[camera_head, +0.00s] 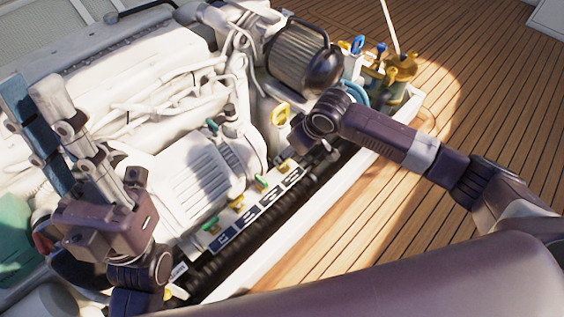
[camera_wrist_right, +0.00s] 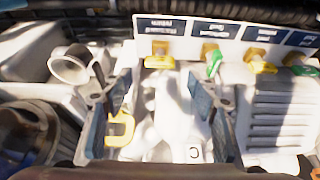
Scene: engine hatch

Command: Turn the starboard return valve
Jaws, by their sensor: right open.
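A row of small valves with labels runs along the engine's near edge. In the right wrist view, the row's left end has a yellow-handled valve (camera_wrist_right: 158,60); its label (camera_wrist_right: 168,25) is upside down and too blurred to read surely. Beside it are a green-handled valve (camera_wrist_right: 212,62), another yellow one (camera_wrist_right: 260,64) and another green one (camera_wrist_right: 298,66). My right gripper (camera_wrist_right: 158,88) is open, its fingertips on either side just short of the end yellow valve, with nothing held. My left gripper (camera_head: 27,82) is open and empty, raised over the engine's left side.
A yellow handle (camera_wrist_right: 119,128) stands by my right gripper's left finger in the wrist view. A ribbed cylinder (camera_head: 298,60) and blue and yellow fittings (camera_head: 380,62) stand behind. Black hose (camera_head: 270,212) runs along the hatch edge. Wooden deck (camera_head: 490,90) is clear.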

